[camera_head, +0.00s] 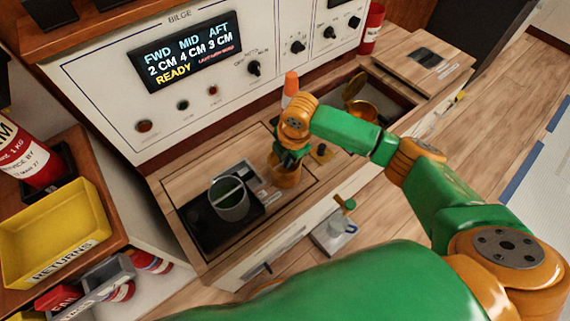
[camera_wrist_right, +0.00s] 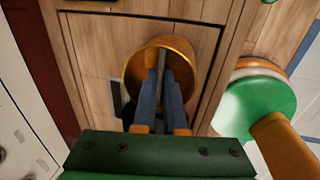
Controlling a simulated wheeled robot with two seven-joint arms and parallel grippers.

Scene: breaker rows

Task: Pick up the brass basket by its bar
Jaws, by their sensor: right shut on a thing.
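The brass basket (camera_head: 286,174) is a round, open, golden cup at the right end of the wooden counter panel, below my right gripper (camera_head: 289,157). In the right wrist view the basket (camera_wrist_right: 188,68) shows from above, with a thin grey bar across its mouth. My right gripper (camera_wrist_right: 163,76) is shut on that bar, with its two dark fingers inside the rim. Whether the basket touches the panel cannot be told. My left gripper is out of view.
A grey-green basket (camera_head: 230,197) with a bar stands left on a black plate (camera_head: 196,219). Behind right, an open well (camera_head: 393,97) holds another brass vessel (camera_head: 361,110). An orange-capped bottle (camera_head: 290,84) stands behind my wrist. A yellow returns tray (camera_head: 50,232) is at left.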

